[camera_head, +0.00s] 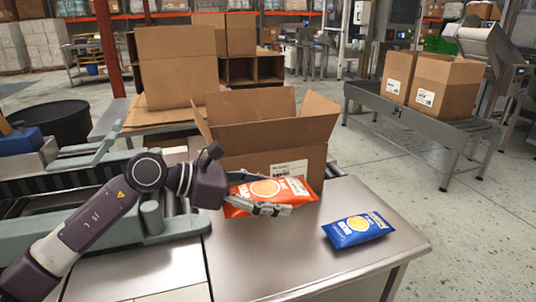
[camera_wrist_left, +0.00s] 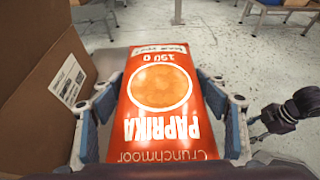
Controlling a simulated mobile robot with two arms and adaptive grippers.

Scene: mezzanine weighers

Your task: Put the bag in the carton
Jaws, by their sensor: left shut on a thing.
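The orange-red paprika bag (camera_head: 290,190) is held by my left gripper (camera_head: 272,208) just in front of the carton, over the steel table. In the left wrist view the bag (camera_wrist_left: 160,85) lies between the two fingers, its printed face towards the camera and its text upside down. The open cardboard carton (camera_head: 310,155) stands on the table behind the bag, flaps up. Its inside bottom is hidden. The carton's side also shows at the left of the left wrist view (camera_wrist_left: 30,95). Part of my right arm (camera_wrist_left: 305,105) shows at the right there; its jaws are unclear.
A blue bag (camera_head: 357,230) lies on the steel table (camera_head: 260,265) near its right edge. A taller open carton (camera_head: 178,70) stands behind on the left. Two cartons sit on a roller conveyor (camera_head: 420,115) at the right. Bare table lies in front of the blue bag.

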